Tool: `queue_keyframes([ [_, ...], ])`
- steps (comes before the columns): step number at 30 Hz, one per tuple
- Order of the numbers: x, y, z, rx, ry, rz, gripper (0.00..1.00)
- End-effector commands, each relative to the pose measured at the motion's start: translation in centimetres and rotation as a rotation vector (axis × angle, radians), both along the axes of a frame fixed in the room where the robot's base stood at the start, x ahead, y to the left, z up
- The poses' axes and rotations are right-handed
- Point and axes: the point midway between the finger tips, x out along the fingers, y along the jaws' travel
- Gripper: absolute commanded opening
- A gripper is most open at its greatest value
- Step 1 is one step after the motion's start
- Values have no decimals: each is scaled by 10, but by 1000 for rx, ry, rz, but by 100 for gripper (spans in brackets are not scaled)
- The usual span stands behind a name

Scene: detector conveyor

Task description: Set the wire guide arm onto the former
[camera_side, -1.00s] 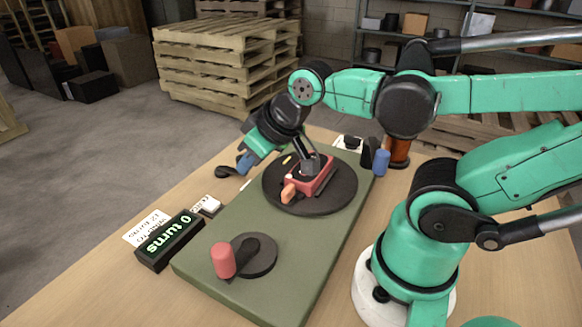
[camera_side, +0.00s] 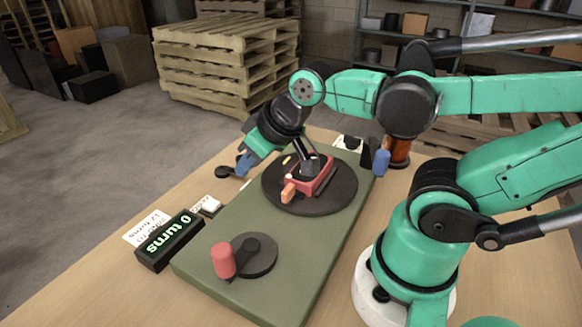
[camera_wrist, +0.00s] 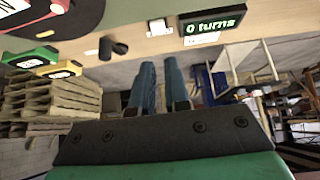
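The red former (camera_side: 316,176) with an orange end piece sits on a dark round plate (camera_side: 335,195) on the green board. A dark piece (camera_side: 225,172), which looks like the wire guide arm, lies by the board's left edge; it also shows as a black knobbed shape in the wrist view (camera_wrist: 114,47). A dark rod rises above the former, and I cannot tell whether it belongs to it. My gripper (camera_side: 243,165) is close to the dark piece, above and right of it in the side view. In the wrist view its two blue fingers (camera_wrist: 160,66) stand apart with nothing between them.
A crank with a red handle (camera_side: 223,260) stands at the board's near end. A counter (camera_side: 170,240) reading "0 turns" and a white block (camera_side: 208,205) stand left of the board. A blue cylinder (camera_side: 381,161) and an orange-brown one (camera_side: 398,152) stand at the right.

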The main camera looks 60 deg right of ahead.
Motion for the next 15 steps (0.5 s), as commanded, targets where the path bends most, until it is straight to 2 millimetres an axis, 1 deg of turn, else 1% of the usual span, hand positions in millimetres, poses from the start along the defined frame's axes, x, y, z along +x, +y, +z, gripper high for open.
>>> queue_keyframes([
  [1, 0, 0, 1, 0, 0, 0, 28],
  [2, 0, 0, 3, 0, 0, 0, 37],
  [3, 0, 0, 6, 0, 0, 0, 48],
  [4, 0, 0, 9, 0, 0, 0, 57],
  [5, 0, 0, 13, 0, 0, 0, 63],
  [8, 0, 0, 32, 0, 0, 0, 63],
  [14, 0, 0, 77, 0, 0, 0, 63],
  [15, -2, -9, 77, 9, 17, -48, 63],
])
